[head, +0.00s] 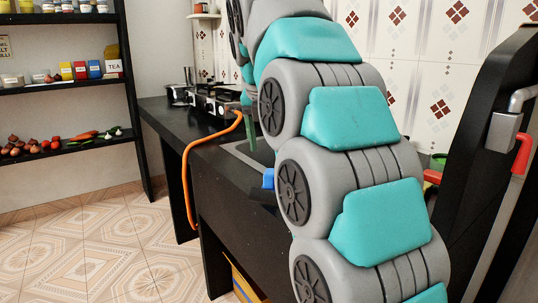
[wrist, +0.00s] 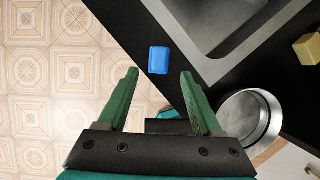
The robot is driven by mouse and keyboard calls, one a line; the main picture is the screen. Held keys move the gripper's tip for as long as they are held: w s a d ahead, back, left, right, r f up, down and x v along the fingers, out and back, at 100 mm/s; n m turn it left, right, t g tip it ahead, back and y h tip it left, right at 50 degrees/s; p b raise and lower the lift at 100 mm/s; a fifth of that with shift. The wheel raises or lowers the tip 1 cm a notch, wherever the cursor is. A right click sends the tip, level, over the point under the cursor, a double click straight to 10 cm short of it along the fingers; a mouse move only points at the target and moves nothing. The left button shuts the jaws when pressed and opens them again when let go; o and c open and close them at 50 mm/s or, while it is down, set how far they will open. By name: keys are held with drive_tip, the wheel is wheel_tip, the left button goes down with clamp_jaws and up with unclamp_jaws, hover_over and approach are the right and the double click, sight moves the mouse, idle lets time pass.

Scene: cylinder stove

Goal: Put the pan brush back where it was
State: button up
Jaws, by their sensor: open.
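My gripper (wrist: 159,72) is open in the wrist view, its two green fingers apart with nothing between them. In the head view one green finger (head: 250,130) points down above the counter; my arm hides much of that area. A small blue block-like thing (wrist: 158,60) lies on the black counter rim, close to the front edge, just beyond my fingertips. It also shows in the head view (head: 268,178), partly behind my arm. I cannot tell whether it is the pan brush; no brush with clear bristles shows.
The sink (wrist: 215,25) is beside the blue thing. A round metal pot (wrist: 262,112) is right of my gripper, and a yellow block (wrist: 308,48) lies farther right. A stove (head: 212,102) with an orange hose (head: 188,175) stands at the counter's far end. Open floor lies left.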

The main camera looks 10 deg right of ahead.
drive_tip(key=shift+v, duration=1.15)
drive_tip(key=shift+s, duration=0.1)
idle(0.8)
